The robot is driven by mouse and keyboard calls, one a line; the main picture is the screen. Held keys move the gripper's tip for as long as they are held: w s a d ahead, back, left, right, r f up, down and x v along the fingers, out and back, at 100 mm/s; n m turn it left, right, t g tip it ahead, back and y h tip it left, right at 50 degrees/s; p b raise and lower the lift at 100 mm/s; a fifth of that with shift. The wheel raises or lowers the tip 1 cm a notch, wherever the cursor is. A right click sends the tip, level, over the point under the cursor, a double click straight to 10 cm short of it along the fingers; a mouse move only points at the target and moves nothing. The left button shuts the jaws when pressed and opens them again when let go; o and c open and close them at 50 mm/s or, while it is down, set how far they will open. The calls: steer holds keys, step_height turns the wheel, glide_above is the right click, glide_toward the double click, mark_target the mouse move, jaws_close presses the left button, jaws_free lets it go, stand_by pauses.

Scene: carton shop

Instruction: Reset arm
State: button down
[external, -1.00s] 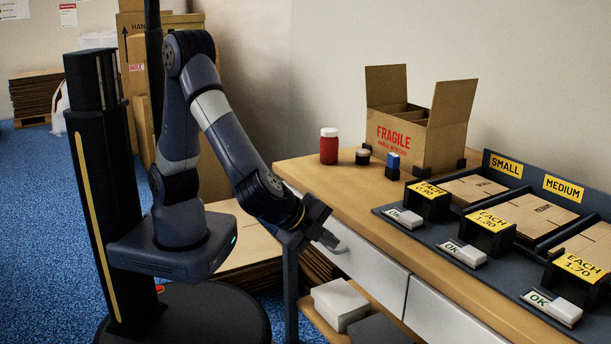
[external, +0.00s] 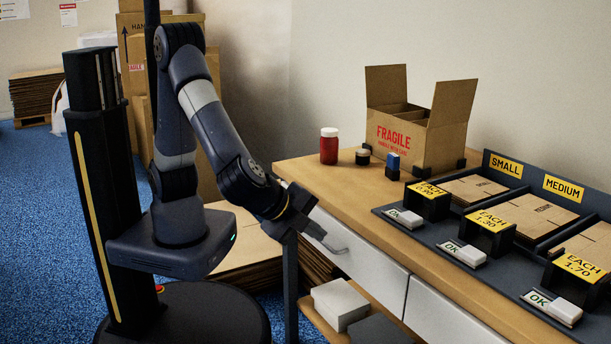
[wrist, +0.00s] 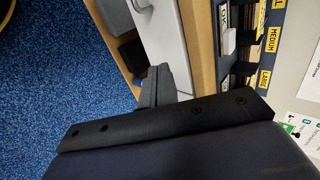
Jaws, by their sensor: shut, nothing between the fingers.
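My gripper (external: 304,218) is in front of the left end of the workbench (external: 300,173), just beside the white drawer front. Its fingers are shut with nothing between them. In the wrist view my gripper (wrist: 160,82) points toward the drawer front (wrist: 167,45), and part of the view is hidden by my own wrist.
On the bench stand an open FRAGILE carton (external: 417,135), a red jar (external: 329,147), a dark small jar (external: 363,157) and a blue-topped stamp (external: 392,166). A tray (external: 381,211) of flat cartons lies right. Blue floor is free at left.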

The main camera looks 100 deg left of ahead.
mark_target(363, 247)
steer(key=x, duration=0.3)
steer(key=r+x, duration=0.1)
steer(key=x, duration=0.2)
steer(key=w+a+x, duration=0.1)
steer(key=x, duration=0.3)
steer(key=shift+r, duration=0.15)
steer(key=shift+w+a, duration=0.5)
steer(key=shift+a, duration=0.05)
